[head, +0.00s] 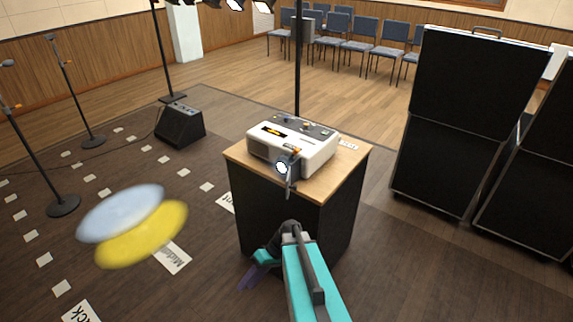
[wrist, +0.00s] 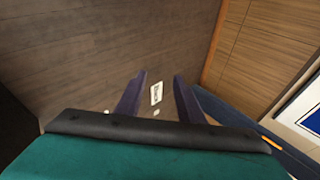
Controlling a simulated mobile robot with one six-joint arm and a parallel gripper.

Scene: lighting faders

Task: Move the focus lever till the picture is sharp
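A white projector (head: 310,154) stands on a small wood-topped stand (head: 345,176) in the head view. Its lit lens (head: 282,168) faces the front left. A small orange piece (head: 296,151) shows beside the lens, with a dark part hanging below it; I cannot tell for certain which part is the focus lever. A blurred picture, a pale blue disc (head: 120,208) overlapping a yellow disc (head: 142,236), lies on the floor at left. My gripper (head: 248,276) is low in front of the stand, apart from the projector. In the wrist view its purple fingers (wrist: 160,80) are spread and empty.
Black cases (head: 455,150) stand at right. A floor speaker (head: 180,124) and microphone stands (head: 88,140) are at left. A thin dark pole (head: 297,70) rises behind the projector. Blue chairs (head: 365,35) line the back. Floor around the stand's left side is open.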

